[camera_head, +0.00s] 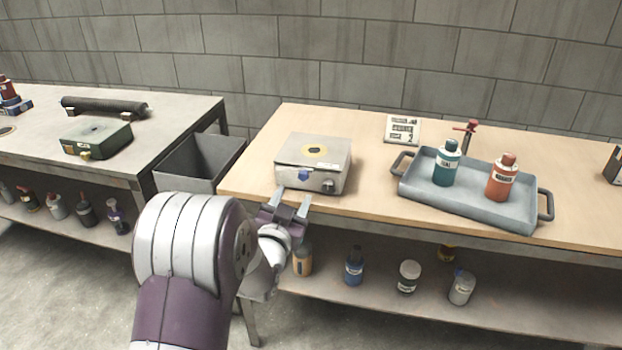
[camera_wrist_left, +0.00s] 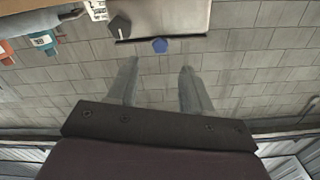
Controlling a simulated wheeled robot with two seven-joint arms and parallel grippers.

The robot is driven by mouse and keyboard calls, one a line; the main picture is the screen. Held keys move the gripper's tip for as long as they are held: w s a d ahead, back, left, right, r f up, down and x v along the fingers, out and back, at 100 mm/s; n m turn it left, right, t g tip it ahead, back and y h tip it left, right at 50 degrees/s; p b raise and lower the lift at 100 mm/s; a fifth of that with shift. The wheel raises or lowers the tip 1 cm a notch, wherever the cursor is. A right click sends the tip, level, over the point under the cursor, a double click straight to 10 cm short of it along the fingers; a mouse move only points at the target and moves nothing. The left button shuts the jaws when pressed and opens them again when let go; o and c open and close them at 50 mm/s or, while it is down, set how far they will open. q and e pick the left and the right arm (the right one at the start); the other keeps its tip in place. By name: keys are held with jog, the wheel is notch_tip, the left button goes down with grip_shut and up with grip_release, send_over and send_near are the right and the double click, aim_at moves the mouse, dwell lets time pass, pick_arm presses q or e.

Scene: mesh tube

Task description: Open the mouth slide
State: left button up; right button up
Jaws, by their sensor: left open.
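A grey metal box (camera_head: 313,163) with a yellow ring mark on its top stands at the front left of the wooden bench. A small blue tab (camera_head: 304,175) is on its front face, with a dark knob (camera_head: 328,184) beside it. I cannot tell for sure which part is the mouth slide. My left gripper (camera_head: 291,199) is open and empty, just in front of the box. In the left wrist view the box (camera_wrist_left: 178,14) shows at the top, and the blue tab (camera_wrist_left: 160,46) lies beyond the gap between the open fingers (camera_wrist_left: 158,67). My right gripper is out of view.
A grey tray (camera_head: 415,192) with a teal bottle (camera_head: 446,165) and an orange bottle (camera_head: 502,179) stands to the right. A grey bin (camera_head: 200,162) sits between the benches. A black tube (camera_head: 104,106) and green case (camera_head: 96,138) are on the left bench.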

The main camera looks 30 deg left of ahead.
aim_at(302, 178)
pick_arm(q)
jog(key=x, duration=0.9)
jog(key=shift+w+b, duration=0.3)
jog(key=shift+b, duration=0.1)
